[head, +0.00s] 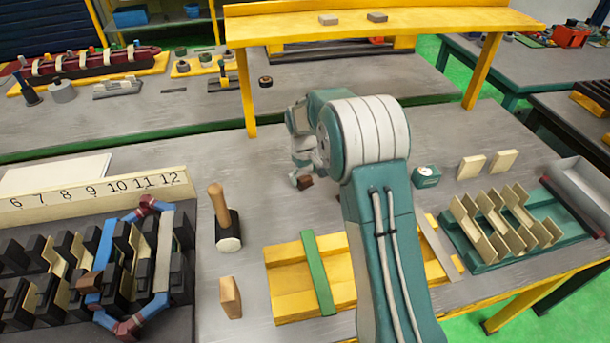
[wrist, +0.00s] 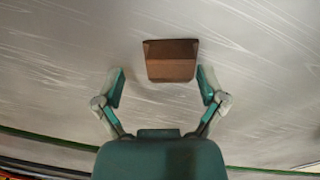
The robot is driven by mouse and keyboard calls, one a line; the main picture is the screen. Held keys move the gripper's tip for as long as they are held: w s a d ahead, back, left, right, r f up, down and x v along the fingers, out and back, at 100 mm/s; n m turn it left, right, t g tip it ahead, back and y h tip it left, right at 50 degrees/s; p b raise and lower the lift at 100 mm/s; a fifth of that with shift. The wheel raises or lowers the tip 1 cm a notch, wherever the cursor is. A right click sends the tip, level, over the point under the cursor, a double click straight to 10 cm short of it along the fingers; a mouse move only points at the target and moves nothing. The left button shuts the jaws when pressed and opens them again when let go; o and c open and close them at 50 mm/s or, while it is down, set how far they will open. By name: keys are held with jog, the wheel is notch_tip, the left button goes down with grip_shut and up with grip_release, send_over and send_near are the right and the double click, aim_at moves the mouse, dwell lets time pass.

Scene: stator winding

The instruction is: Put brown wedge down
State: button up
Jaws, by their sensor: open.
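In the wrist view the brown wedge (wrist: 171,61) rests on the bare table top, just beyond the fingertips. My gripper's two fingers (wrist: 162,82) are spread apart, one to each side, with a gap between each finger and the wedge. Nothing is held between them. My arm hides part of the table to the right of the gripper in the head view.
The numbered stator block (head: 95,198) is at far left. A yellow fixture (head: 290,285) is in front. A yellow shelf (head: 400,22) spans the back. Table around the wedge is clear.

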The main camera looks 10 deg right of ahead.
aim_at(303, 176)
notch_tip(303, 176, up, 11)
jog(key=s+r+m+t, duration=0.1)
jog(key=s+r, duration=0.7)
jog(key=r, duration=0.1)
jog(key=s+r+m+t, duration=0.1)
jog(key=s+m+t, duration=0.2)
jog(key=s, duration=2.4)
jog(key=shift+d+r+t+y, duration=0.15)
jog(key=shift+r+t+y, duration=0.2)
jog(key=shift+t, duration=0.35)
jog(key=shift+r, duration=0.1)
